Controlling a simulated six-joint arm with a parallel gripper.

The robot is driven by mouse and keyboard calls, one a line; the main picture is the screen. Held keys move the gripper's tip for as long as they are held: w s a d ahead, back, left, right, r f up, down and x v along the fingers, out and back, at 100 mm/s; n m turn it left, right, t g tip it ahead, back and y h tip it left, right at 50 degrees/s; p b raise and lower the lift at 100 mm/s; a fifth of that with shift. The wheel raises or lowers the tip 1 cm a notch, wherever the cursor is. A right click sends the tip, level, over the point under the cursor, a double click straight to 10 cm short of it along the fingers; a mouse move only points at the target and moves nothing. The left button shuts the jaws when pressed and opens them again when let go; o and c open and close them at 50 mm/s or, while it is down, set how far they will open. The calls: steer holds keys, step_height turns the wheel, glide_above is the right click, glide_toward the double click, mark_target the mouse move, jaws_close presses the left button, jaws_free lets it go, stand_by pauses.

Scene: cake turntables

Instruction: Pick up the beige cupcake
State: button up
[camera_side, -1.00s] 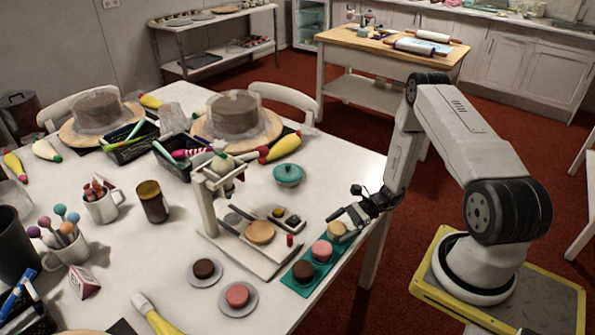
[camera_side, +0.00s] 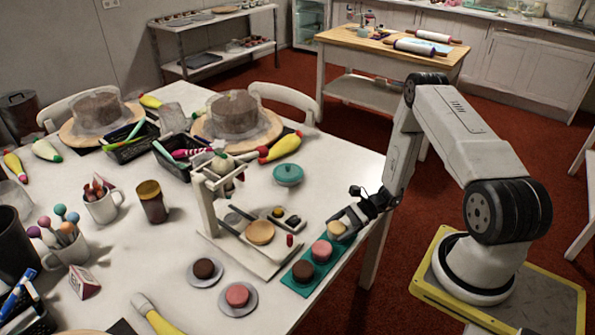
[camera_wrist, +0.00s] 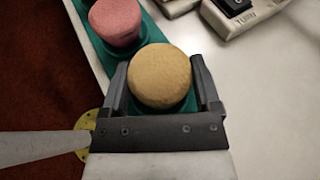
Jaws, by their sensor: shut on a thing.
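The beige cupcake (camera_side: 337,229) sits at the far end of the teal tray (camera_side: 297,284), near the table's right edge. My gripper (camera_side: 339,221) is low at the tray with its fingers on both sides of the cupcake. In the wrist view the beige cupcake (camera_wrist: 160,76) fills the space between the two dark fingers of my gripper (camera_wrist: 162,85), and its round top shows fully. The gripper is shut on it. I cannot see any gap between the cupcake and the tray.
A pink cupcake (camera_side: 321,250) and a dark brown one (camera_side: 303,270) stand on the same tray. A scale-like device (camera_side: 252,245) with a tan disc is just left. Two plates nearby hold a brown cake (camera_side: 204,269) and a pink one (camera_side: 238,295).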

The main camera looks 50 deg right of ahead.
mark_target(339, 226)
steer(key=shift+r, duration=0.1)
steer(key=shift+r, duration=4.95)
